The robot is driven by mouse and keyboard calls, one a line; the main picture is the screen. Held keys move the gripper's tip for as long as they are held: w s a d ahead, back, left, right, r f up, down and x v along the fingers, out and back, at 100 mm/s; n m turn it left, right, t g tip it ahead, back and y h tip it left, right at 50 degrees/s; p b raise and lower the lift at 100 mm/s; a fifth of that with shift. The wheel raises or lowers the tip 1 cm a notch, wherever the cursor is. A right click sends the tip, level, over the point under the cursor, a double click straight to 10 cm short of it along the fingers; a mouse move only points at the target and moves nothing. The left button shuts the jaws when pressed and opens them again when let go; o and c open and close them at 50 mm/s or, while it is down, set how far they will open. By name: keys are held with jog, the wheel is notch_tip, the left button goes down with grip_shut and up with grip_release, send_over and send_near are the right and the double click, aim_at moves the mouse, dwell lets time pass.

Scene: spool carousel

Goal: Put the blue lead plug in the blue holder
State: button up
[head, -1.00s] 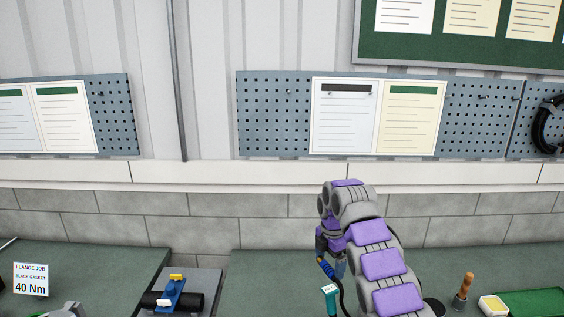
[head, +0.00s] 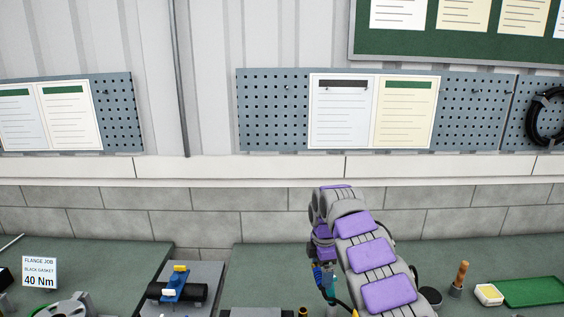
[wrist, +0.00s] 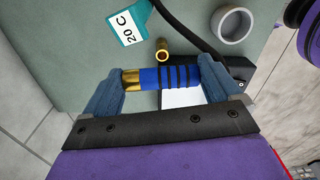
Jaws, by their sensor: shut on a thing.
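My gripper (wrist: 163,70) is shut on the blue lead plug (wrist: 152,78), which lies crosswise between the two fingers. The plug has a blue body with black bands and a brass end at the left. In the head view my gripper (head: 324,278) is low in the picture, over the bench, with the plug hard to make out there. A black cable and a teal tag marked "20 C" (wrist: 128,24) show beyond the fingers in the wrist view. I cannot make out a blue holder for certain.
A blue clamp-like part (head: 175,287) sits across a black cylinder on a grey plate at the left. A brass post (wrist: 162,51), a grey ring (wrist: 233,24) and a black block (wrist: 238,68) are near my gripper. A wooden-handled tool (head: 461,274) stands at the right.

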jog(key=s+a+f+m+b, duration=0.2)
jog(key=s+a+f+m, duration=0.1)
jog(key=s+f+m, duration=0.4)
jog(key=s+d+f+m+b, duration=0.1)
jog(key=s+d+f+m, duration=0.1)
jog(key=s+m, duration=0.2)
jog(key=s+d+f+m+b, duration=0.1)
jog(key=s+m, duration=0.3)
jog(key=m, duration=0.5)
jog(key=shift+d+f+b, duration=0.4)
jog(key=shift+d+f, duration=0.35)
jog(key=shift+f, duration=0.05)
jog(key=shift+s+d, duration=0.1)
